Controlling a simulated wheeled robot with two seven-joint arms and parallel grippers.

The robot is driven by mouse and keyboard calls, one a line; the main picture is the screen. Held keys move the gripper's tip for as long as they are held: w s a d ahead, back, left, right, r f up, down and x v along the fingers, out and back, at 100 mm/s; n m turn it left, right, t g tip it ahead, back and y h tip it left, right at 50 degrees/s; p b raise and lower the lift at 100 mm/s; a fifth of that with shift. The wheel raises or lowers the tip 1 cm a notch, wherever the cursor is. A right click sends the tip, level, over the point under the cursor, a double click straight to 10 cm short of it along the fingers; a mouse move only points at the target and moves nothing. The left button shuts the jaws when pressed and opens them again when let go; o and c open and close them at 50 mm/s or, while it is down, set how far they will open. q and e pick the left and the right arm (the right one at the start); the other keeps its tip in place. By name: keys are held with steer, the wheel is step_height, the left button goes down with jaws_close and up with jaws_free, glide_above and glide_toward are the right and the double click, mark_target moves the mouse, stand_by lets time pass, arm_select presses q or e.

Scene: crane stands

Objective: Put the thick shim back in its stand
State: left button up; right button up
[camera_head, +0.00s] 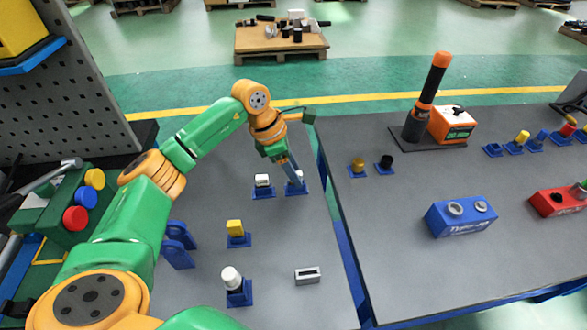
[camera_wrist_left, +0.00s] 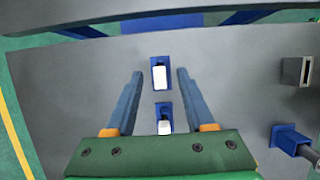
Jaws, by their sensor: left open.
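Two small blue stands stand side by side near the right edge of the left table, each with a white block-like piece. The left stand (camera_head: 263,193) carries one white piece (camera_head: 262,180). The right stand (camera_head: 302,188) carries the other, partly hidden by my left gripper (camera_head: 294,178). In the left wrist view, one white piece (camera_wrist_left: 160,78) lies between the fingertips, and the other (camera_wrist_left: 164,127) is nearer the palm. I cannot tell which is the thick shim. My left gripper (camera_wrist_left: 160,80) is open, with visible gaps to both sides of the pieces. My right gripper is out of view.
A yellow piece in a stand (camera_head: 236,229), a white cylinder in a stand (camera_head: 231,278) and a slotted grey block (camera_head: 307,275) are nearer on this table. A gap separates it from the right table, which holds a blue two-hole block (camera_head: 460,216) and an orange box (camera_head: 452,124).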

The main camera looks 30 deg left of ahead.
arm_select(q)
steer(key=p+v, duration=0.3)
steer(key=v, duration=0.2)
steer(key=shift+p, duration=0.35)
steer(key=v, duration=0.7)
steer(key=shift+b, duration=0.45)
